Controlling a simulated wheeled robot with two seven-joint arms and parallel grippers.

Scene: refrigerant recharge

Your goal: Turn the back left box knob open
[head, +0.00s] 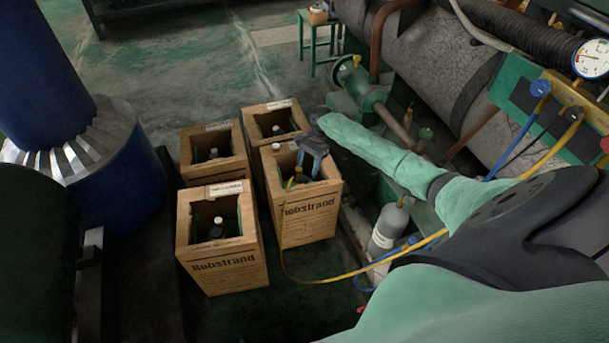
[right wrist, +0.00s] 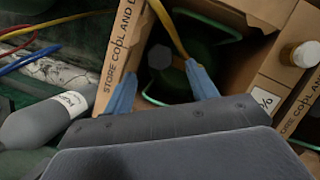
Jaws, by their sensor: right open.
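The back left box (head: 184,155) is an open cardboard box with a dark bottle inside; its small pale knob (head: 213,153) shows in the opening. My right gripper (head: 308,172) is not at that box. It is over the front right box (head: 308,222), where a yellow hose goes in. In the right wrist view its two blue fingers (right wrist: 163,92) are apart and point down into a box opening. A grey knob (right wrist: 160,57) on a dark green bottle shows between them, not visibly gripped. My left gripper is not in view.
The back right box (head: 254,124) and front left box (head: 225,270) stand close by. A yellow hose (head: 340,277) crosses the floor toward the gauge manifold (head: 560,100). A grey cylinder (head: 386,232) stands right of the boxes. A small white-capped jar (right wrist: 300,54) sits on cardboard.

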